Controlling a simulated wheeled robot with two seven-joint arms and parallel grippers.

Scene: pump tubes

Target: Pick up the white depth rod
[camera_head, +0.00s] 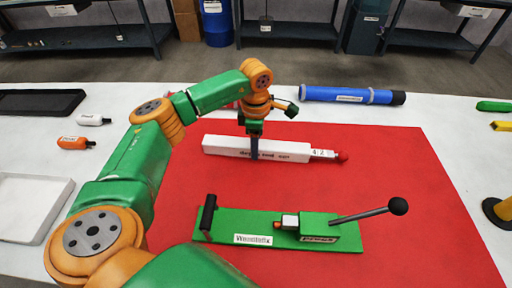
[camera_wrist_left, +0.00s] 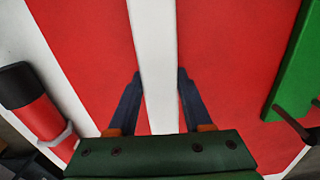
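The white depth rod (camera_head: 225,146) lies on the red mat in the head view, a long white bar with printed text and a red tip at its right end. It also shows in the left wrist view (camera_wrist_left: 155,45). My left gripper (camera_head: 254,154) is at the middle of the rod, pointing down. In the left wrist view its two dark fingers (camera_wrist_left: 160,75) stand on either side of the rod, their tips close to its edges. I cannot tell whether they press on it. My right gripper is not in view.
A green fixture (camera_head: 225,225) with a black-knobbed lever stands on the red mat (camera_head: 390,180) in front of the rod. A blue tube (camera_head: 345,95) lies behind. A white tray (camera_head: 30,185) and small bottles (camera_head: 75,143) are at the left. The mat right of the rod is clear.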

